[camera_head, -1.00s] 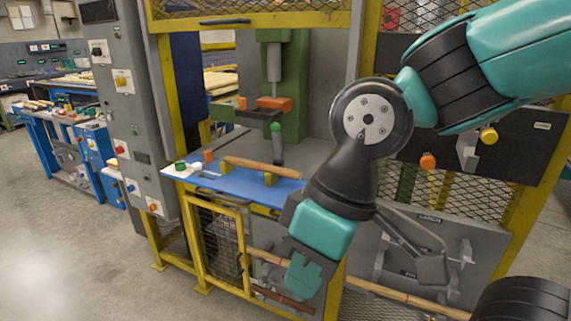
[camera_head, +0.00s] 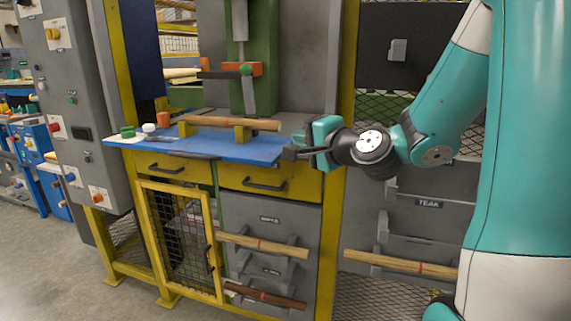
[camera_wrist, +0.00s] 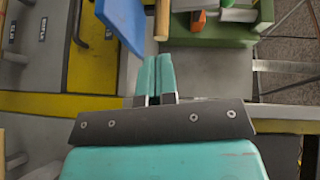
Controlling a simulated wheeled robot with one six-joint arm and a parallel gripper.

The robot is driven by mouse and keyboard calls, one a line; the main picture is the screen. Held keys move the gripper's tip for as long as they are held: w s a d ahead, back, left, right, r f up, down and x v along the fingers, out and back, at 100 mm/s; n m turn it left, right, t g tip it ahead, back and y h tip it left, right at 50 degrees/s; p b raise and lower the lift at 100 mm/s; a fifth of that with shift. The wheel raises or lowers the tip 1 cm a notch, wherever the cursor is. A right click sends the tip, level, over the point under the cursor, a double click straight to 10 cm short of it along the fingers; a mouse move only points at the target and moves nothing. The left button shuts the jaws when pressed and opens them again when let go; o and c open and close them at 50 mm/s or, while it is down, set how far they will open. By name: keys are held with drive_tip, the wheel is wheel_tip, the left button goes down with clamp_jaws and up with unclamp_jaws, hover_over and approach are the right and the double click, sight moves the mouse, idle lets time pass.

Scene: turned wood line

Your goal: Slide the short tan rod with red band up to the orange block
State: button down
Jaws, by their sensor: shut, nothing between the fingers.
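In the wrist view a brown rod end (camera_wrist: 163,18) shows at the top, just beyond my fingers. My gripper (camera_head: 290,152) points left at the tabletop's right edge, right of the rod and apart from it. Its fingers, also seen in the wrist view (camera_wrist: 157,85), are shut and empty.
A green press (camera_head: 263,55) with an orange part (camera_head: 240,69) stands behind the tabletop. Green (camera_head: 127,132) and white (camera_head: 149,128) knobs sit at its left. Red-banded tan rods (camera_head: 262,243) (camera_head: 400,264) and a dark rod (camera_head: 265,294) rest on lower racks. A yellow post (camera_head: 345,100) stands behind my gripper.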

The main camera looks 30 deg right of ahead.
drive_tip(key=d+f+m+t+h+b, duration=0.1)
drive_tip(key=d+f+m+h, duration=0.15)
drive_tip(key=d, duration=0.25)
drive_tip(key=m+p, duration=0.1)
drive_tip(key=p, duration=1.3)
approach(280, 125)
drive_tip(key=w, duration=0.5)
drive_tip(key=shift+w+h, duration=0.45)
drive_tip(key=shift+w, duration=0.2)
